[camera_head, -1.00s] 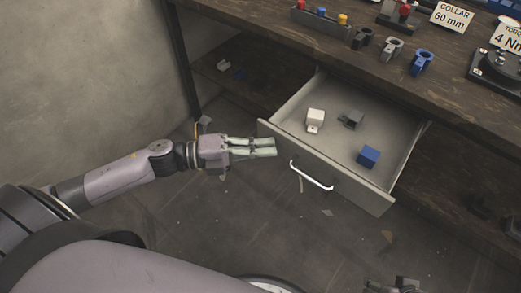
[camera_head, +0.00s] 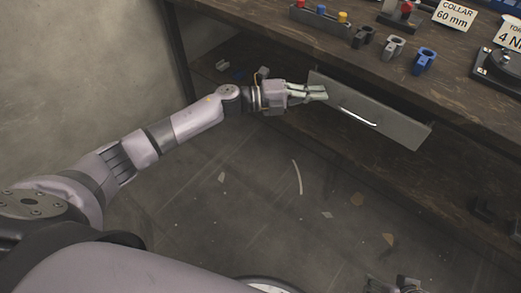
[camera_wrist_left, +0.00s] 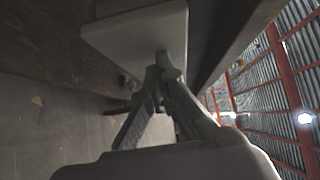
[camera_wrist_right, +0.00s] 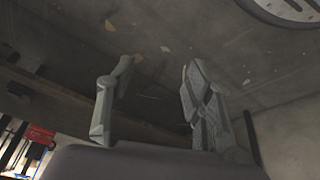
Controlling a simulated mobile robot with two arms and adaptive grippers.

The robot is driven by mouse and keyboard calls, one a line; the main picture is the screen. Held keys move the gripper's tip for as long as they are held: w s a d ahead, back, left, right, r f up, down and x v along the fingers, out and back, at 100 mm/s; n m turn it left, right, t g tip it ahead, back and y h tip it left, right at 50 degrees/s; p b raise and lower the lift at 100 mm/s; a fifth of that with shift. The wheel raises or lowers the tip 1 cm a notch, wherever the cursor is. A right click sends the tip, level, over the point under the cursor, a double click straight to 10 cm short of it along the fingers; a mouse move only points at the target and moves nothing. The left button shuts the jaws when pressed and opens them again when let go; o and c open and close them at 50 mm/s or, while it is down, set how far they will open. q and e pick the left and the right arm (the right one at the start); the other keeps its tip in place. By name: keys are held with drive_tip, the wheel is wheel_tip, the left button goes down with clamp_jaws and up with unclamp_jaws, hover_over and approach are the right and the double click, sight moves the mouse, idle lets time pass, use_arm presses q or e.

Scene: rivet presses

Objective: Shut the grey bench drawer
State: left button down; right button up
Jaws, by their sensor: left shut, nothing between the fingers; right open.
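The grey drawer's front panel (camera_head: 385,122) lies close in under the bench edge in the head view. Its inside is hidden, and I cannot tell if a small gap remains. Its pale handle (camera_head: 358,117) is on the front. My left gripper (camera_head: 322,92) is shut and empty, its fingertips at the panel's left end. In the left wrist view the closed fingertips (camera_wrist_left: 163,68) meet or nearly meet the grey panel (camera_wrist_left: 140,38). My right gripper (camera_head: 395,285) is at the bottom edge of the head view, away from the drawer. It is open and empty in the right wrist view (camera_wrist_right: 158,75).
The wooden bench top (camera_head: 300,45) holds a block with coloured knobs (camera_head: 320,18), several clamp-like parts including a blue one (camera_head: 424,61), and a collar sign (camera_head: 454,14). A lower shelf (camera_head: 225,50) is at left. The floor (camera_head: 250,200) before the bench is mostly clear, with scattered scraps.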

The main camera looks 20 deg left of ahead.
use_arm(q)
drive_tip(key=w, duration=0.2)
drive_tip(key=shift+w+d+r, duration=0.1)
drive_tip(key=shift+w+d, duration=0.2)
drive_tip(key=shift+w, duration=0.05)
use_arm(e)
drive_tip(key=w, duration=0.2)
drive_tip(key=t, duration=0.1)
drive_tip(key=shift+w+a+r, duration=0.2)
drive_tip(key=shift+w+r, duration=0.05)
drive_tip(key=shift+w, duration=0.15)
